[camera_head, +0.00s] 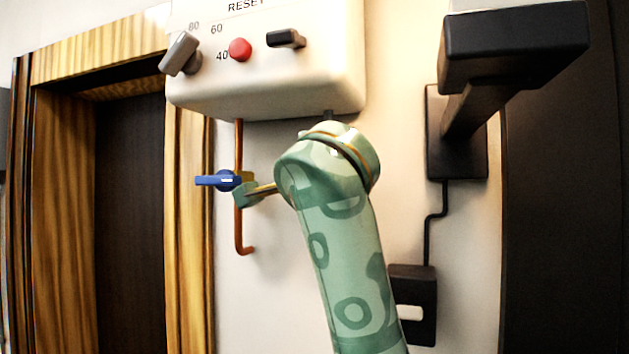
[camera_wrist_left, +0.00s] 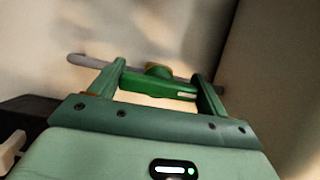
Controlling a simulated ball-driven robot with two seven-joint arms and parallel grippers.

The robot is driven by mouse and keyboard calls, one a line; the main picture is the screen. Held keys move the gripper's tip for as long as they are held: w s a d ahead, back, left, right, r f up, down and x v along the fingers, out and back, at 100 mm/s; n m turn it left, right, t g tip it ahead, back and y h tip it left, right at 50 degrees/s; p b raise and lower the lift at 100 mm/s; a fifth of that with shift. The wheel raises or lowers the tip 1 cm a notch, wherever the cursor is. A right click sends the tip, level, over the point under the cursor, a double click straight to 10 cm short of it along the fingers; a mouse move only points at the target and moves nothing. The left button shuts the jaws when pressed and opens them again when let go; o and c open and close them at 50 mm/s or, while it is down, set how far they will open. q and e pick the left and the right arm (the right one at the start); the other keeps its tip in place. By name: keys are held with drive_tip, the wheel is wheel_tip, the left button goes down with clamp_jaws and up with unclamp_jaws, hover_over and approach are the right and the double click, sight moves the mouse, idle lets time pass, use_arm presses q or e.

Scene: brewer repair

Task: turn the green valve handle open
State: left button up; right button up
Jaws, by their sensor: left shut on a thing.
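In the left wrist view the green valve handle (camera_wrist_left: 155,88) lies between the two fingers of my left gripper (camera_wrist_left: 160,72). The gripper is shut on it, with a finger at each end of the handle. A brass-coloured valve body (camera_wrist_left: 158,71) and a grey pipe (camera_wrist_left: 90,61) show behind it. In the head view my green patterned arm rises from the bottom and hides the green handle and most of the gripper. A small green piece shows left of the arm, close to the blue valve; I cannot tell what it belongs to. My right gripper is not in view.
A blue valve handle (camera_head: 219,180) sits on a copper pipe (camera_head: 239,222) left of my arm. The white boiler box (camera_head: 268,88) with knobs and a red button (camera_head: 240,49) hangs above. A black switch box (camera_head: 412,282) is at right. A wooden door frame (camera_head: 188,230) stands at left.

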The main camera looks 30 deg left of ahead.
use_arm(q)
drive_tip(key=o, duration=1)
drive_tip(key=shift+b+v, duration=1.8)
drive_tip(key=shift+v, duration=6.35)
